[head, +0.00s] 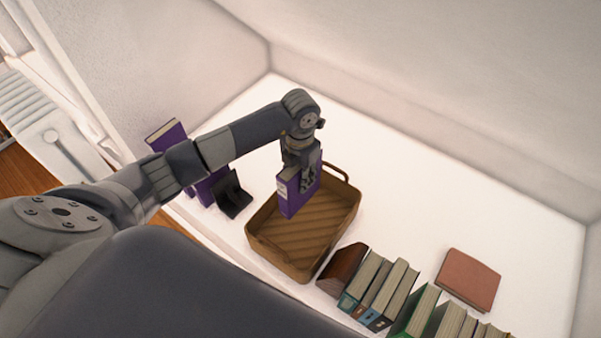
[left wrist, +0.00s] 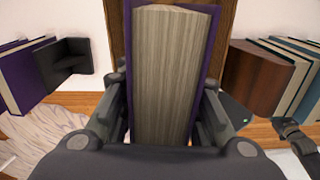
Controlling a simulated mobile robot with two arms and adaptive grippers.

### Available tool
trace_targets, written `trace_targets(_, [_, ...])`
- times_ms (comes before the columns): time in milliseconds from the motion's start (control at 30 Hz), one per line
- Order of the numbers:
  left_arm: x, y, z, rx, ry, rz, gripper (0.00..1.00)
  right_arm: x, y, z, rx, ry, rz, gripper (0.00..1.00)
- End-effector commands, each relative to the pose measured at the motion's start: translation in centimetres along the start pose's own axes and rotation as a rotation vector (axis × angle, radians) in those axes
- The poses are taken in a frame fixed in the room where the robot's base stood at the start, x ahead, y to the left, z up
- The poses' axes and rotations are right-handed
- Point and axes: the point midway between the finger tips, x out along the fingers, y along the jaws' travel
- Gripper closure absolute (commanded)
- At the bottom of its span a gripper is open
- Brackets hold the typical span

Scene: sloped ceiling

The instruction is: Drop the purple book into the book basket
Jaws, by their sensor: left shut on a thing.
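My left gripper (head: 308,178) is shut on a purple book (head: 291,196) and holds it upright above the book basket. In the left wrist view the book (left wrist: 172,70) stands between the two fingers of the left gripper (left wrist: 165,125), with its pale page edges facing the camera. The book basket (head: 270,262) is brown with a ribbed floor and a handle at its far end. It stands on the white surface below the book, and its bare floor shows. The book and gripper hide part of its far side.
Other purple books (head: 168,137) stand behind my left arm, beside a black bookend (head: 233,194). A brown block-like bookend (head: 342,268) and a row of books (head: 388,292) stand right of the basket. A reddish book (head: 468,279) lies flat farther right. The white surface behind is clear.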

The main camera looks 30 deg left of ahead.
Motion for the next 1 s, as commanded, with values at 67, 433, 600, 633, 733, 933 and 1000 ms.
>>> trace_targets(67, [1.3,-0.1,0.1,0.001,-0.002,-0.002,1.0,1.1,0.0,0.1,0.0,0.0,0.0,0.71])
trace_targets(433, [2.2,0.0,0.1,0.002,-0.004,-0.001,1.0,1.7,0.0,0.1,0.0,0.0,0.0,0.71])
trace_targets(600, [2.2,0.0,0.1,0.002,-0.004,-0.001,0.52,1.7,0.0,0.1,0.0,0.0,0.0,0.71])
trace_targets(633, [2.2,0.0,0.1,0.002,-0.003,-0.001,0.47,1.7,0.0,0.1,0.0,0.0,0.0,0.71])
trace_targets(733, [2.3,0.0,0.1,0.002,-0.002,-0.001,0.47,1.7,0.0,0.1,0.001,0.0,0.0,0.71])
trace_targets(933, [2.4,0.0,-0.1,0.002,0.002,0.0,0.47,1.8,0.0,0.2,0.0,0.0,0.0,0.71])
trace_targets(1000, [2.2,0.0,0.0,0.002,0.0,0.0,0.47,1.8,0.0,0.2,0.0,0.0,0.001,0.71])
